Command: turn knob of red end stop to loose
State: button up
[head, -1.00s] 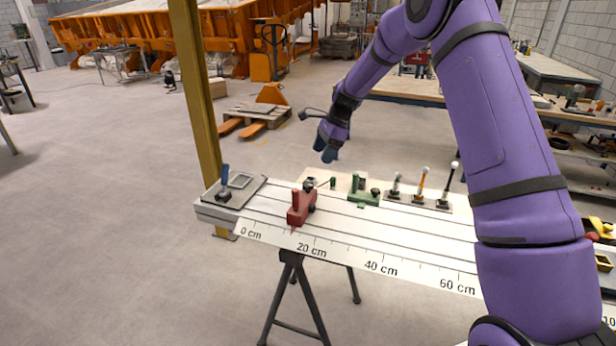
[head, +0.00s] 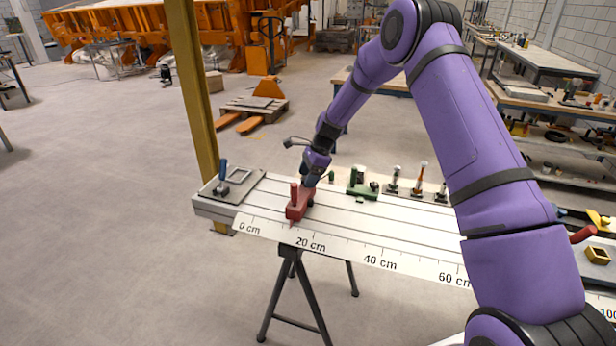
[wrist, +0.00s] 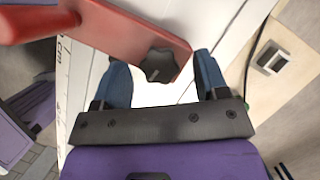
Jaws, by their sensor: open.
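The red end stop (head: 297,205) sits on the slotted rail board (head: 380,225), between the 0 cm and 20 cm marks. In the wrist view the red end stop (wrist: 135,32) crosses the upper left, with its dark lobed knob (wrist: 158,65) on the near side. My gripper (wrist: 165,68) is open, with one blue finger on each side of the knob; I cannot tell whether either touches it. In the head view my gripper (head: 309,184) is lowered just behind the end stop and hides the knob.
A grey plate with a blue handle (head: 222,178) lies at the board's left end. A yellow post (head: 195,95) rises close behind that end.

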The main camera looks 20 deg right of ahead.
jog(key=shift+f, duration=0.1)
jog(key=c, duration=0.9)
jog(key=shift+n, duration=0.3)
jog(key=n+g, duration=0.1)
jog(key=n, duration=0.3)
jog(key=shift+w+a+n+g, duration=0.1)
jog(key=shift+w+n+g, duration=0.05)
jog(key=shift+n+g, duration=0.2)
jog(key=n+g, duration=0.1)
jog(key=n, duration=0.1)
jog(key=n+h, duration=0.1)
jog(key=n, duration=0.1)
jog(key=shift+w+a+n+g+h, duration=0.1)
jog(key=shift+n+g+h, duration=0.15)
jog(key=shift+g+h, duration=0.1)
jog(key=n+h, duration=0.1)
jog(key=n, duration=0.4)
jog(key=shift+a+g+h, duration=0.1)
jog(key=shift+g+h, duration=0.25)
jog(key=shift+g, duration=0.05)
jog(key=shift+a+n+h, duration=0.1)
jog(key=shift+n+h, duration=0.7)
jog(key=shift+n, duration=1.7)
